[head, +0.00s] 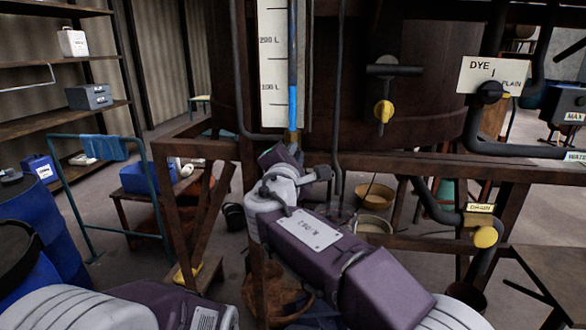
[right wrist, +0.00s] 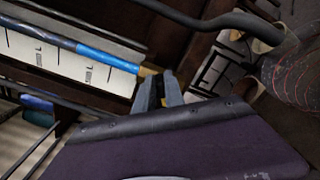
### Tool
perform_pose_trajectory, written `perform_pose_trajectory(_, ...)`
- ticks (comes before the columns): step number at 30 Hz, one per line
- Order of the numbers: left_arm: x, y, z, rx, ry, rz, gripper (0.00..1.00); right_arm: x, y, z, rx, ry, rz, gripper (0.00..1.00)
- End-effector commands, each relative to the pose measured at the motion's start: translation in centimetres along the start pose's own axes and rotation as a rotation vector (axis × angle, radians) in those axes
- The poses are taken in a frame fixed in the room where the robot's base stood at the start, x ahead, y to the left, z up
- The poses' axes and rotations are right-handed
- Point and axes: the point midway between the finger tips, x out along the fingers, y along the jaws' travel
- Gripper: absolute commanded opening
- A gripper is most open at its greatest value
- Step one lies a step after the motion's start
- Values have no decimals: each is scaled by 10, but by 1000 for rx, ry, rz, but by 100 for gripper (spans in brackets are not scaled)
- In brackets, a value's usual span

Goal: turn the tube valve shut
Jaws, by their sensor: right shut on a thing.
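The sight tube (head: 293,75) runs down a white litre scale (head: 271,95) on the front of the dark vat, with blue liquid low in it. My right gripper (head: 296,150) is at the foot of this tube and hides the tube valve in the head view. In the right wrist view, the fingers of my right gripper (right wrist: 159,90) are close together at the end of the blue tube (right wrist: 105,60). A small yellowish piece (right wrist: 147,72) shows there, mostly covered by the fingers. The gripper is shut on the valve. My left gripper is out of view.
A dark pipe (head: 338,100) hangs right beside my right gripper. Rusty frame beams (head: 420,160) run around it. Blue barrels (head: 45,235) stand left.

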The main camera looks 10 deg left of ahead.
Motion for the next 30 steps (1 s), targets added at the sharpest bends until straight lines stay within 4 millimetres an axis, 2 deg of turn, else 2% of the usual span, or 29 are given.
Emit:
perform_pose_trajectory(1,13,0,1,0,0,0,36,0,-7,-5,42,1,0,0)
perform_pose_trajectory(12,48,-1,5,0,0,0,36,0,-11,-5,368,1,0,0)
perform_pose_trajectory(21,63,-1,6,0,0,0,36,0,-13,-6,547,1,-2,0)
perform_pose_trajectory(30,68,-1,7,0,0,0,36,0,-12,-5,626,1,-2,0)
